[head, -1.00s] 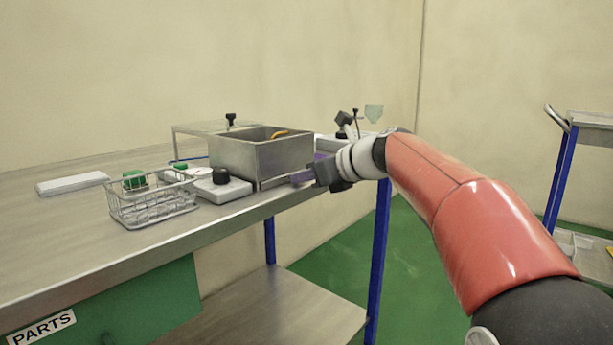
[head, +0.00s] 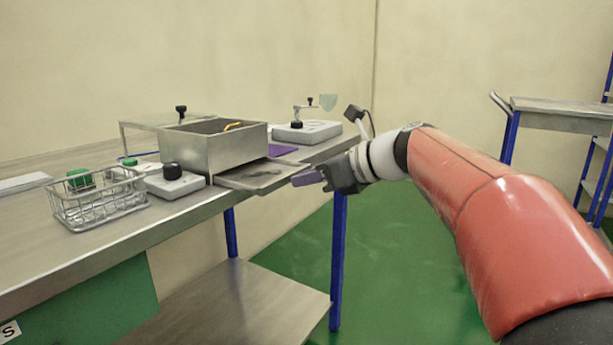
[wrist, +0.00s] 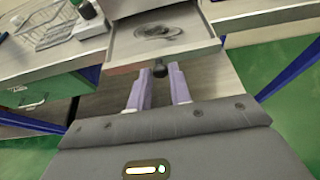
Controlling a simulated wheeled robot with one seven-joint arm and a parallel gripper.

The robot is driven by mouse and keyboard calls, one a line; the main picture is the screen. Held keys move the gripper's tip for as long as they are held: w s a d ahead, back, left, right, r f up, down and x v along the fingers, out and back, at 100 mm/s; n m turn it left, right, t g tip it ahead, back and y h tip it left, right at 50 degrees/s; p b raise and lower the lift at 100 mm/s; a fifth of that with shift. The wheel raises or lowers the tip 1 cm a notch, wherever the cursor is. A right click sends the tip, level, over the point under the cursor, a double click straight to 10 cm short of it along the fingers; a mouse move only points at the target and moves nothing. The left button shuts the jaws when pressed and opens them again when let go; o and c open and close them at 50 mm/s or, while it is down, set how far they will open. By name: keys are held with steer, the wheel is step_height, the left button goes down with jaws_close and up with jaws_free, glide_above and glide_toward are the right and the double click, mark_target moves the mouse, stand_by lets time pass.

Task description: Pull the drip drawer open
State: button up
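The drip drawer (head: 258,176) is a flat grey tray sticking out from under the open metal box (head: 235,154), past the table's front edge. In the wrist view the drawer (wrist: 190,38) has a low rim and a dark wet-looking patch inside. A small black knob (wrist: 160,70) is at the middle of its front. My gripper (head: 296,180) is at the drawer's front, its purple fingers on either side of the knob in the wrist view (wrist: 160,76).
A wire basket (head: 100,203) and a white unit with a black knob (head: 172,182) stand left of the box. Another white device (head: 307,133) and a purple mat (head: 280,149) are to the right.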

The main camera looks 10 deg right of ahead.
steer(key=o, duration=0.3)
steer(key=shift+o, duration=0.2)
steer(key=v, duration=0.7)
steer(key=shift+s+d+r, duration=0.15)
steer(key=shift+s+d, duration=0.05)
steer(key=shift+d, duration=0.05)
